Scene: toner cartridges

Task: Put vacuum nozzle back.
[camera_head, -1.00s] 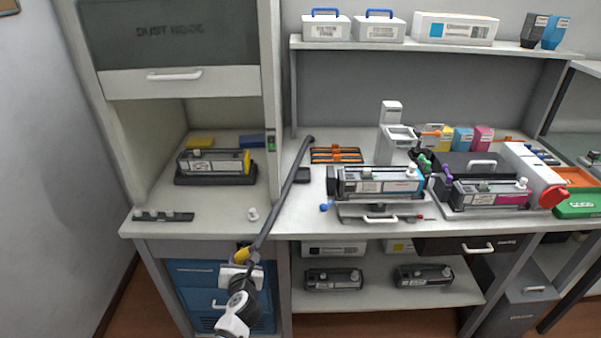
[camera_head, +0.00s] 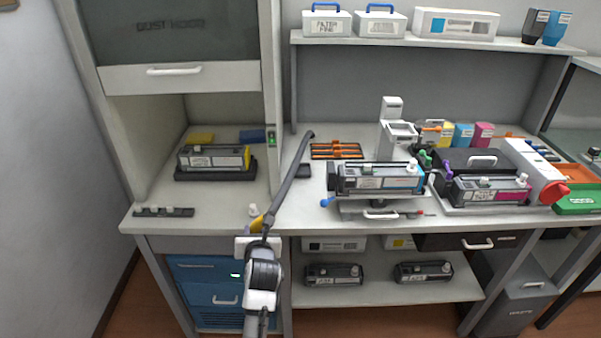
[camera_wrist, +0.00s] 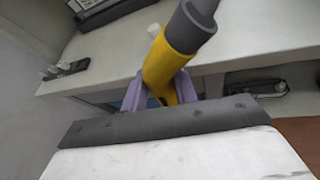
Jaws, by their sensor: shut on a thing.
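The vacuum nozzle (camera_head: 290,181) is a long dark wand with a yellow section at its lower end. My gripper (camera_head: 257,235) is shut on the yellow section (camera_wrist: 165,65), in front of the bench's front edge. In the wrist view, the purple fingers of my gripper (camera_wrist: 160,90) close on both sides of the yellow part, and a dark grey part continues upward. In the head view, the wand slants up and right over the bench, its tip near the back.
A dust hood with a toner cartridge (camera_head: 214,160) stands left of the wand. A small white knob (camera_head: 253,210) is close beside the wand. Orange-and-black racks (camera_head: 337,151) and another cartridge (camera_head: 379,179) lie to the right. A blue cabinet (camera_head: 200,284) is below.

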